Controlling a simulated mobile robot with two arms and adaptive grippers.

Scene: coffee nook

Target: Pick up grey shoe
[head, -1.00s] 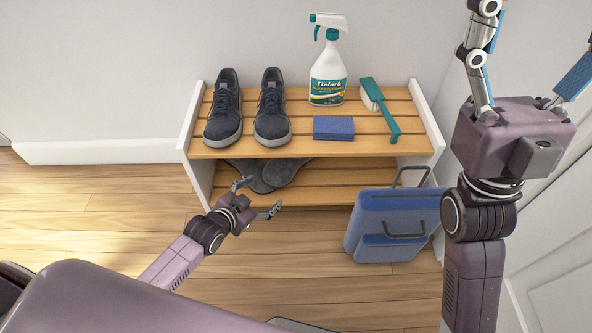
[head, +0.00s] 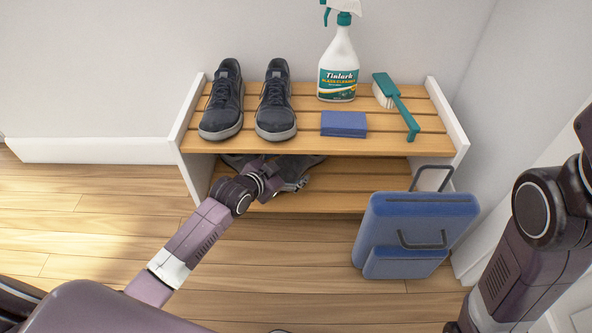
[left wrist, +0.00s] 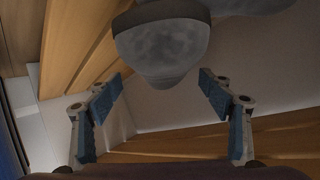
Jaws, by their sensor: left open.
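A pair of grey shoes (head: 301,162) lies on the lower shelf, partly hidden under the upper shelf and behind my left gripper. In the left wrist view one grey shoe (left wrist: 162,45) shows its rounded end at top centre, beyond and between the spread fingers. Part of the other shoe (left wrist: 245,5) shows at the upper right. My left gripper (left wrist: 161,76) is open and empty, apart from the shoe as far as I can tell. In the head view the left gripper (head: 285,181) is at the front of the lower shelf. My right gripper's fingers are out of view.
The wooden rack (head: 300,139) carries dark blue shoes (head: 276,105), a spray bottle (head: 338,65), a blue sponge (head: 344,124) and a green brush (head: 398,102) on top. A blue case (head: 415,225) stands in front at the right. The floor at the left is clear.

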